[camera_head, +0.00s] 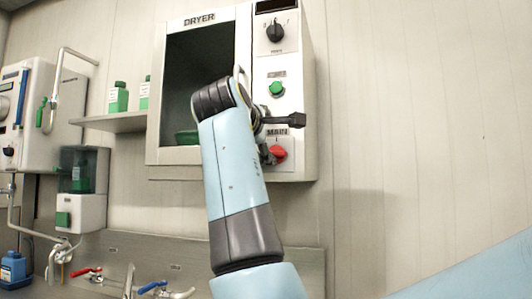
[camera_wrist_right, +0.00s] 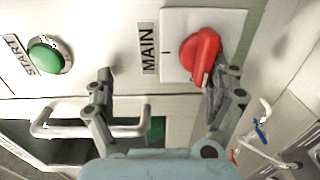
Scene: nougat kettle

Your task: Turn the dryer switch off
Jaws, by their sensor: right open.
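The white dryer (camera_head: 305,80) is mounted on the wall, with a dark window and a control panel on its right side. Its red MAIN rotary switch (camera_head: 280,153) is low on that panel. It is large in the right wrist view (camera_wrist_right: 199,56), on a white plate beside the MAIN label. My right gripper (camera_head: 281,137) is open and empty in front of the panel. In the right wrist view (camera_wrist_right: 165,88) one finger overlaps the switch's lower edge; I cannot tell if they touch. The other finger is apart, towards the green button. My left gripper is not in view.
A green START button (camera_wrist_right: 45,56) and a black dial (camera_head: 275,31) are above the switch on the panel. A white door handle (camera_wrist_right: 85,128) is close to my right gripper. A shelf with green bottles (camera_head: 118,97) is to the left. The wall right of the dryer is clear.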

